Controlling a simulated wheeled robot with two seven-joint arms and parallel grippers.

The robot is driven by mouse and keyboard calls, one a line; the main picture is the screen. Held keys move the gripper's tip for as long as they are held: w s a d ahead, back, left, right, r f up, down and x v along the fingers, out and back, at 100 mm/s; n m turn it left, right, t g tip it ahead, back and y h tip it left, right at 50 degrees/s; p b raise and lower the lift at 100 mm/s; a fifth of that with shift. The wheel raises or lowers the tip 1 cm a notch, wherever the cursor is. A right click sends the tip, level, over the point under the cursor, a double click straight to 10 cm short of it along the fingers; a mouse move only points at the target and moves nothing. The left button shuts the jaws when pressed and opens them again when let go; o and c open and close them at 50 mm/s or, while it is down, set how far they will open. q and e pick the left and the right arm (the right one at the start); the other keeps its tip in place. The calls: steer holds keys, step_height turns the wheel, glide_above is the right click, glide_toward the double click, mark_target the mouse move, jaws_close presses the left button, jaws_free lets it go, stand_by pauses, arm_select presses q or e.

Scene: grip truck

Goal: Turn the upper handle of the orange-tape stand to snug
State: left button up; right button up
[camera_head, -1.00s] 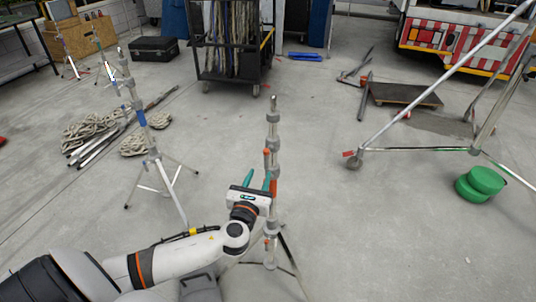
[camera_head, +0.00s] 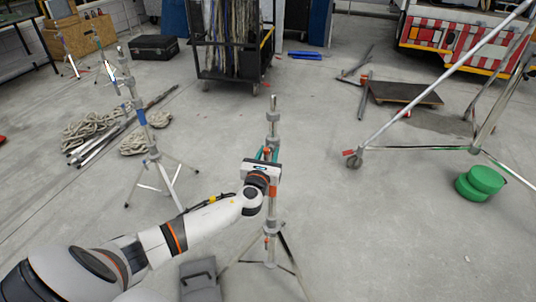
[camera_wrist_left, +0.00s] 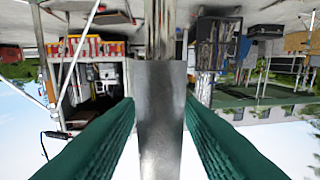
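The orange-tape stand (camera_head: 272,117) stands upright at the centre of the head view, its tripod legs spread on the floor. An orange band (camera_head: 272,192) shows on its column below my gripper. The upper handle (camera_head: 267,152), small and orange-red, shows between my left gripper's green fingers. My left gripper (camera_head: 267,154) is open at the column, just below the upper collar. In the left wrist view, the grey metal column (camera_wrist_left: 160,105) runs between the two green fingers; whether they touch it is unclear. The handle is not distinguishable there. My right gripper is out of view.
A blue-tape stand (camera_head: 142,117) stands to the left, near coiled rope (camera_head: 92,128). A wheeled frame (camera_head: 420,95) and green round weights (camera_head: 480,183) are to the right. A black cart (camera_head: 230,75) stands behind. Floor around the orange-tape stand is mostly clear.

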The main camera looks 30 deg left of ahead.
arm_select(q)
jaws_close()
steer(key=shift+n, duration=0.3)
steer(key=n+b, duration=0.1)
steer(key=n, duration=0.1)
steer(key=shift+f+n+b, duration=0.1)
steer(key=shift+n+b, duration=0.2)
steer(key=shift+n, duration=0.1)
steer(key=n+b, duration=0.1)
steer(key=n, duration=0.3)
steer(key=shift+n+b, duration=0.3)
steer(key=shift+b, duration=0.1)
steer(key=n+b, duration=0.1)
steer(key=n, duration=0.4)
steer(key=shift+n+b, duration=0.6)
steer(key=shift+n, duration=1.8)
